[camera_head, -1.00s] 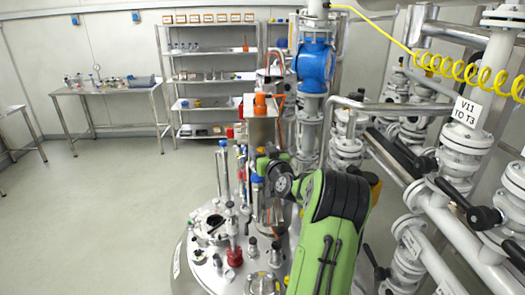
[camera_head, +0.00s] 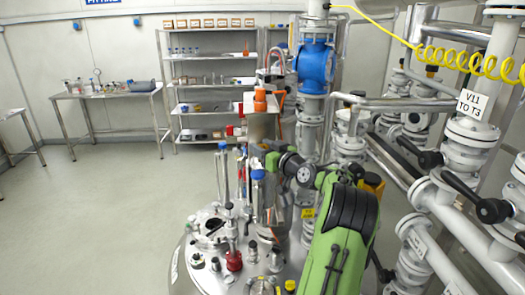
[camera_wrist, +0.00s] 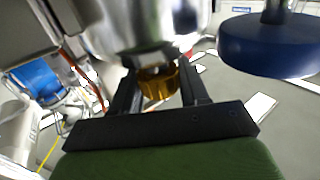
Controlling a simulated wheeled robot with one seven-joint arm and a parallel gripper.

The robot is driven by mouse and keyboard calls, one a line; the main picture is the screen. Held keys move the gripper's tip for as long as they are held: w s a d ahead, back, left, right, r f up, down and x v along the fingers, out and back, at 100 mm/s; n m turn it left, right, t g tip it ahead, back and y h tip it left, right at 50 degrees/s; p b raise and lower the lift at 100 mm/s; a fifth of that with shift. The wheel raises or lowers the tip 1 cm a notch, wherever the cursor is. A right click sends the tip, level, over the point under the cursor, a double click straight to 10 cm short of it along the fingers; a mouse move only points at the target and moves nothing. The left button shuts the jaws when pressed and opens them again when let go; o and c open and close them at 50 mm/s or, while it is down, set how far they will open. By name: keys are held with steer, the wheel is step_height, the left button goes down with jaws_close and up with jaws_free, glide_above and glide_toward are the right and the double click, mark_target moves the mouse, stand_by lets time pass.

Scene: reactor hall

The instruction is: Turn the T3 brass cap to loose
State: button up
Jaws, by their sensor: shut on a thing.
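The brass cap (camera_wrist: 158,84) shows in the wrist view as a small gold, ridged cap just under a shiny steel body (camera_wrist: 140,35). My gripper (camera_wrist: 161,88) has its black fingers on either side of the cap and is shut on it. The top of the cap is tucked against the steel body, so its thread and how far it is turned are hidden. In the head view my arm reaches to a steel column above the vessel lid (camera_head: 205,275); the cap and fingertips cannot be made out there.
A blue round part (camera_wrist: 268,45) hangs close at the right in the wrist view. Several fittings stand on the lid, including a red one (camera_head: 234,261). Pipes and valves labelled "V11 TO T3" (camera_head: 472,104) crowd the right. Open floor (camera_head: 105,210) lies left.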

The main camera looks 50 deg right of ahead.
steer(key=o, duration=0.9)
steer(key=shift+o, duration=0.2)
steer(key=b+v, duration=0.3)
steer(key=v, duration=1.3)
steer(key=shift+b, duration=0.3)
steer(key=shift+w, duration=0.1)
